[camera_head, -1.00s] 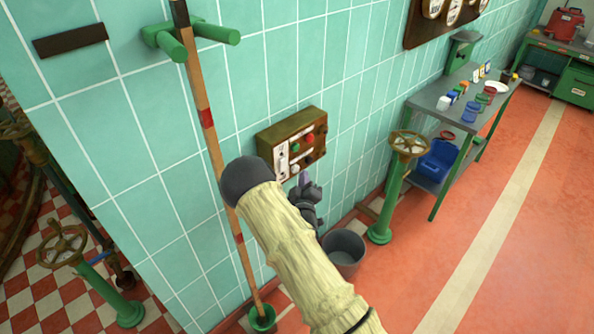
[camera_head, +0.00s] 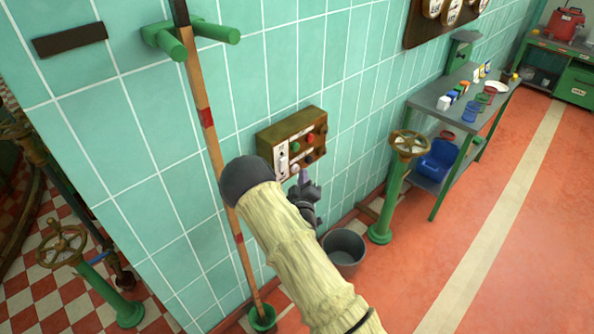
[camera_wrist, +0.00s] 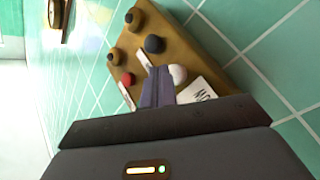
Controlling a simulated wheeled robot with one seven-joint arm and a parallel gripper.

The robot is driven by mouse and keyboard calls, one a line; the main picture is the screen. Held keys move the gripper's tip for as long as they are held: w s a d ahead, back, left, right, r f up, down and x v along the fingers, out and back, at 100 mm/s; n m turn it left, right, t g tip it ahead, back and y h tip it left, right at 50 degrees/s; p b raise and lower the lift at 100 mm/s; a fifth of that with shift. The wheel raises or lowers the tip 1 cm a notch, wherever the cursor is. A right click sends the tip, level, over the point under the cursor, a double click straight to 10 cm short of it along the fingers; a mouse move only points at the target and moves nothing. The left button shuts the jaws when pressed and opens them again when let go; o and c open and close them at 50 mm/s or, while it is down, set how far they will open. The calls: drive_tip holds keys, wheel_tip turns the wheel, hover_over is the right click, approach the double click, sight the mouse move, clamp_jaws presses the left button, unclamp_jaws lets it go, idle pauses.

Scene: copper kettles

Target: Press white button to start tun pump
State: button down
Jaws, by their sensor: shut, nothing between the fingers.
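A brown control box (camera_head: 315,125) is mounted on the tiled wall, and it fills the upper middle of the wrist view (camera_wrist: 185,45). The white button (camera_wrist: 179,74) is on its face near the lower edge. In the wrist view the button shows just right of my gripper's fingertips (camera_wrist: 158,70), which are shut and empty. I cannot tell whether they touch it. In the head view my gripper (camera_head: 304,176) is at the box's lower front, partly hidden by my arm.
A red button (camera_wrist: 127,79) and a dark button (camera_wrist: 154,44) share the box face. A long wooden pole (camera_head: 207,118) stands left of the box. A grey bucket (camera_head: 344,250) and a green valve stand (camera_head: 390,205) are below right.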

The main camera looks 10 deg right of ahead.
drive_tip(key=shift+w+a, duration=0.15)
drive_tip(key=shift+w, duration=0.05)
drive_tip(key=shift+w+a, duration=0.3)
drive_tip(key=shift+w, duration=0.05)
idle(0.9)
drive_tip(key=shift+s+d, duration=0.55)
drive_tip(key=shift+s, duration=0.15)
drive_tip(key=s+d, duration=0.1)
drive_tip(key=s, duration=0.1)
drive_tip(key=s+d, duration=0.2)
idle(0.7)
idle(0.6)
